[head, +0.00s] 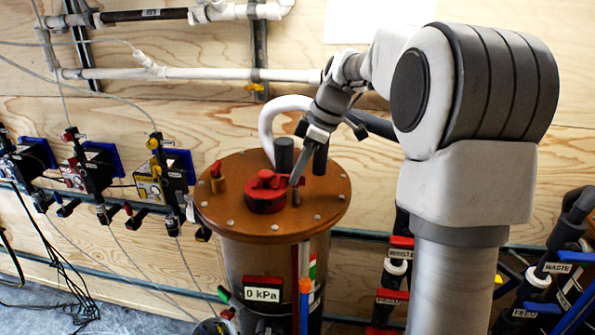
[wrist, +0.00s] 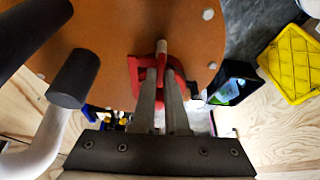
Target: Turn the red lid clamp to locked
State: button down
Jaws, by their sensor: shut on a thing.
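The red lid clamp (head: 265,198) is a round red piece with a raised grip, on top of the orange-brown lid (head: 232,228). My gripper (head: 294,183) reaches down from the upper right to the right side of the clamp. In the wrist view, the two fingers of my gripper (wrist: 161,74) are close together, with red parts of the clamp (wrist: 134,72) on both sides of them. They are shut on the clamp; the exact contact is partly hidden. A short upright pin (head: 296,198) stands beside the fingertips.
A small red-handled fitting (head: 216,172) stands on the lid's left. A dark capped port (head: 284,154) and a white bent pipe (head: 268,120) are behind. A pressure display (head: 262,294) reads 0 kPa. Valves line the wall at left. A yellow crate (wrist: 292,62) shows in the wrist view.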

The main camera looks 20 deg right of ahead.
dwell(0.4)
jog(key=c, duration=0.9)
grip_release()
jog(key=shift+c, duration=0.2)
jog(key=p+v, duration=0.1)
jog(key=v, duration=1.6)
jog(key=shift+r, duration=0.2)
jog(key=shift+w, duration=0.1)
